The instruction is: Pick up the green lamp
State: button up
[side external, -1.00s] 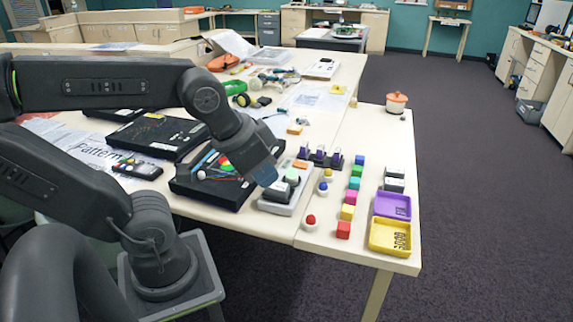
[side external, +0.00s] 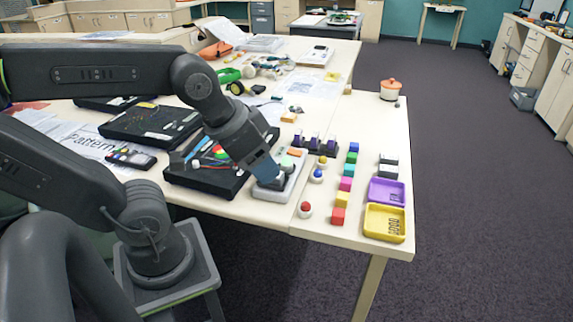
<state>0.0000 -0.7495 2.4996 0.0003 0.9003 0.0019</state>
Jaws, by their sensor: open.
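A pale green round piece (side external: 287,163) shows on the light grey tray (side external: 296,178) near the table's front edge; it may be the green lamp. A brighter green round piece (side external: 221,153) lies on the black case (side external: 205,181), so I cannot tell for sure which is the lamp. My gripper (side external: 272,184) points down over the near part of the grey tray, just in front of the pale green piece. Its jaws are open, with nothing seen held. The blue-grey gripper body hides part of the tray and whatever is between the fingers.
To the right stand knobs, including a red one (side external: 305,209), a row of coloured cubes (side external: 341,200), a purple tray (side external: 371,192) and a yellow tray (side external: 368,225). A dark rack (side external: 318,149) stands behind. The table's right front corner has bare room.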

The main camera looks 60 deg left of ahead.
jog(key=w+a+r+m+g+y, duration=0.1)
jog(key=w+a+m+g+y, duration=0.15)
jog(key=w+a+m, duration=0.4)
jog(key=m+g+y, duration=0.2)
jog(key=m+g, duration=0.2)
jog(key=m, duration=0.7)
send_near(288, 158)
jog(key=x, duration=0.9)
jog(key=shift+s+a+f, duration=0.1)
jog(key=shift+a+f, duration=0.05)
jog(key=shift+f, duration=0.05)
jog(key=shift+c, duration=0.2)
jog(key=c, duration=0.9)
jog(key=shift+r, duration=0.15)
